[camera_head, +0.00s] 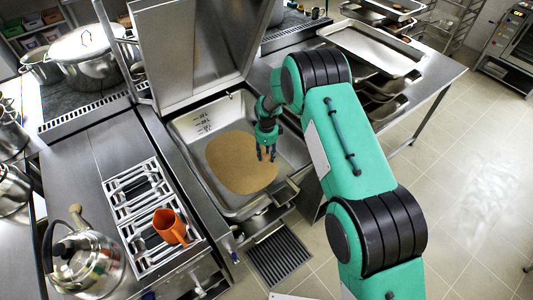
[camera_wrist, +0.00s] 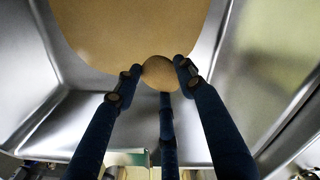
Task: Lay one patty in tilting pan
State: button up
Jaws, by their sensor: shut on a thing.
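The tilting pan (camera_head: 205,112) is a deep rectangular steel basin with its lid raised behind it. A large tan rounded patch (camera_head: 238,165) covers much of its floor; it also fills the top of the wrist view (camera_wrist: 125,30). My gripper (camera_head: 266,156) is inside the pan's outline, over the right part of the patch. In the wrist view its dark fingers (camera_wrist: 158,80) are shut on a small round tan patty (camera_wrist: 158,72). The patty is hard to make out in the head view. I cannot tell whether it touches the pan floor.
An orange jug (camera_head: 170,226) stands on the burner grate (camera_head: 140,200) left of the pan, with a steel kettle (camera_head: 85,262) further left. Large pots (camera_head: 88,58) stand at the back left. Steel trays (camera_head: 372,48) lie on the counter at the right. A floor drain (camera_head: 278,257) lies in front.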

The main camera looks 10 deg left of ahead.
jog(key=shift+f+b, duration=2.7)
jog(key=shift+f, duration=2.6)
jog(key=o, duration=1.2)
jog(key=shift+r, duration=6)
